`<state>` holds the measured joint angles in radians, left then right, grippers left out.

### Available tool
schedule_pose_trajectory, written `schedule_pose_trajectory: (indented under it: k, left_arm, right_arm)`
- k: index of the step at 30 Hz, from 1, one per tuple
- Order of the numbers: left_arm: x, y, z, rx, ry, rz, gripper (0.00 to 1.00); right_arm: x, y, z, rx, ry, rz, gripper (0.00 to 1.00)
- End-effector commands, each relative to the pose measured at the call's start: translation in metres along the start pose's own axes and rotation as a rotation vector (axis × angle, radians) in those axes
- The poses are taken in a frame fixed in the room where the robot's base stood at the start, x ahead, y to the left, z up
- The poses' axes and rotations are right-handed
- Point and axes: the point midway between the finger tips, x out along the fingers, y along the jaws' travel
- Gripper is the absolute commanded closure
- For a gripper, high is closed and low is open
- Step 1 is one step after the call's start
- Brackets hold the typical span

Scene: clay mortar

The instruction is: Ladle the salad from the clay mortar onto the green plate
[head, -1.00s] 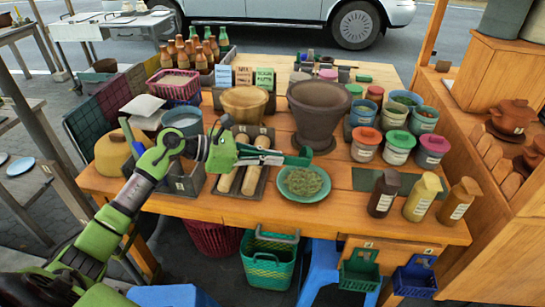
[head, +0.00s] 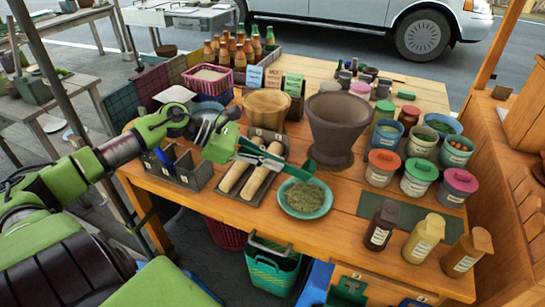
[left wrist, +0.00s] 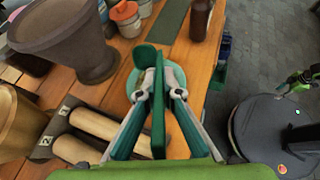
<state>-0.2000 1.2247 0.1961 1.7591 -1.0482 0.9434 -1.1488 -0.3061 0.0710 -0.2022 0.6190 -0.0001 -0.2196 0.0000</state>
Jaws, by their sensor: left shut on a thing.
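The clay mortar (head: 337,122) stands upright on the wooden table; its inside bottom is hidden. The green plate (head: 287,207) lies in front of it with a heap of green salad (head: 304,194) on it. My left gripper (head: 248,152) is shut on the handle of a green ladle (head: 290,171), left of the plate. The ladle's head is at the plate's far edge in the picture, apparently above it. In the left wrist view the ladle (left wrist: 158,105) stands between the fingers, its head over the plate (left wrist: 134,84). A green and grey part of mine, possibly the right gripper (left wrist: 296,82), shows small.
Lidded jars (head: 418,177) stand right of the mortar and bottles (head: 423,238) at the front right. A wooden bowl (head: 267,108) and a tray with rolling pins (head: 262,170) lie left of the mortar. A green basket (head: 272,267) hangs below the table's front edge.

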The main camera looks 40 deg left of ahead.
Motion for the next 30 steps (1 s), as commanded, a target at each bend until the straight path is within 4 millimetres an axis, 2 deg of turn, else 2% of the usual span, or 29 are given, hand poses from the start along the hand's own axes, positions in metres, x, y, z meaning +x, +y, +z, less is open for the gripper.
schedule_pose_trajectory:
  k: [1, 5, 14, 23, 30]
  left_arm:
    - [-0.005, 0.001, 0.015, 0.020, 0.052, 0.001, 1.00]
    - [-0.001, 0.001, 0.024, 0.032, 0.134, 0.003, 1.00]
    - [0.000, 0.001, 0.044, 0.047, 0.289, 0.002, 1.00]
    - [0.003, 0.000, 0.061, 0.072, 0.440, 0.003, 1.00]
    - [0.022, -0.003, 0.077, 0.104, 0.635, 0.000, 1.00]
  right_arm:
    - [-0.015, -0.004, 0.002, -0.001, -0.004, -0.005, 0.60]
    - [-0.025, -0.004, 0.002, -0.003, -0.006, -0.005, 0.60]
    - [-0.081, 0.013, -0.013, -0.002, 0.007, 0.014, 0.60]
    - [-0.136, 0.014, -0.018, 0.000, 0.007, 0.016, 0.60]
    - [-0.168, 0.013, -0.019, 0.000, 0.006, 0.014, 0.60]
